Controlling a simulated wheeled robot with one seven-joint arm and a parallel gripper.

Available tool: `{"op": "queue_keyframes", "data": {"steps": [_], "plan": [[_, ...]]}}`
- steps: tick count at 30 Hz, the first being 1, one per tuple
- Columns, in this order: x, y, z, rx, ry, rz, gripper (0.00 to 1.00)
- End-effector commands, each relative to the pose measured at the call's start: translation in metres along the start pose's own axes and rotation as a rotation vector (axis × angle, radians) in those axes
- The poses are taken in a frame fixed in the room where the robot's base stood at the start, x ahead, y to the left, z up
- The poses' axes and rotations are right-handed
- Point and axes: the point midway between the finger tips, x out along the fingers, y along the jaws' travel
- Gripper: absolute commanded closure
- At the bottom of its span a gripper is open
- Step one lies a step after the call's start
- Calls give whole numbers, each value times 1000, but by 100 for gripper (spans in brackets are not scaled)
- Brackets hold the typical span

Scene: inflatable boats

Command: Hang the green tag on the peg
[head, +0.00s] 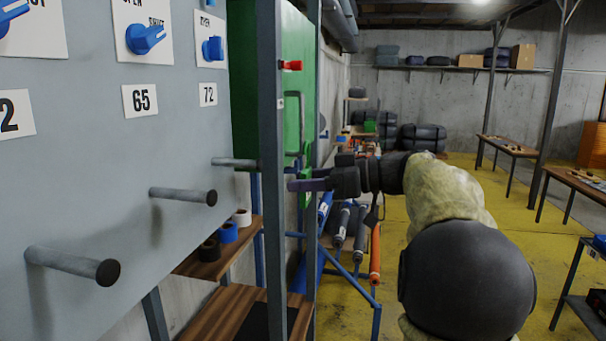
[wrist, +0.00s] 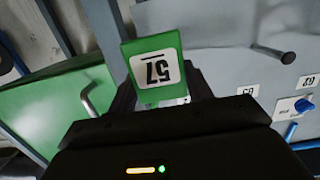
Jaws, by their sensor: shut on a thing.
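The green tag (wrist: 150,46) has a white label reading 57, upside down in the wrist view. My gripper (wrist: 158,92) is shut on it, with a dark finger at each side. In the head view my gripper (head: 303,185) is in front of the green door, right of the pegs and apart from them; the tag is hard to tell from the door there. Three grey pegs with dark round ends stick out of the grey panel: a near peg (head: 72,264), a middle peg (head: 184,195) and a far peg (head: 236,163). All three look bare. One peg (wrist: 274,53) shows in the wrist view.
The grey panel (head: 190,120) carries blue knobs and labels 65 and 72. A grey post (head: 270,120) and a green door (head: 295,90) stand beyond it. A wooden shelf (head: 190,265) with tape rolls sits below the pegs. Yellow floor (head: 520,225) is open at right.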

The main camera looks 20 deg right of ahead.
Motion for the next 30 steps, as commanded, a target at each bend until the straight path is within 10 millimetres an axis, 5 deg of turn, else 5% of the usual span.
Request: {"op": "queue_keyframes", "data": {"steps": [14,30], "plan": [[-11,5,1,3,0,25,72],[14,2,-3,1,0,16,72]]}}
